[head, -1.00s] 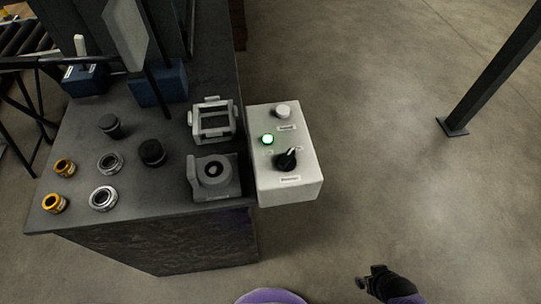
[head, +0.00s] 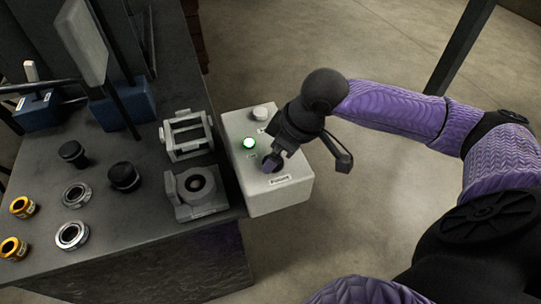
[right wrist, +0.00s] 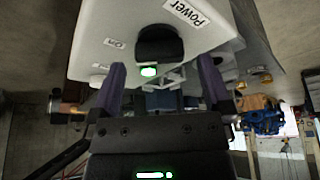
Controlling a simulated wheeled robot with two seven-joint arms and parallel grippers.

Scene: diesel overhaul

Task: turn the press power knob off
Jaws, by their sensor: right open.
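The press control box (head: 265,203) is a pale box at the right edge of the bench. Its green lamp (head: 249,143) is lit. The black power knob (right wrist: 160,42) shows in the right wrist view beside the "Power" label (right wrist: 186,13); in the head view my gripper mostly covers it. My right gripper (right wrist: 161,74) is open, with one purple finger to each side of the knob in the wrist view. In the head view it reaches down over the box; I cannot tell whether a finger touches the knob. My left gripper is out of view.
A white button (head: 260,113) sits behind the lamp. Left of the box, a grey square frame (head: 186,135) and a grey block with a round hole (head: 200,190) stand on the dark bench (head: 120,217), with several rings and black caps farther left. Open floor lies right.

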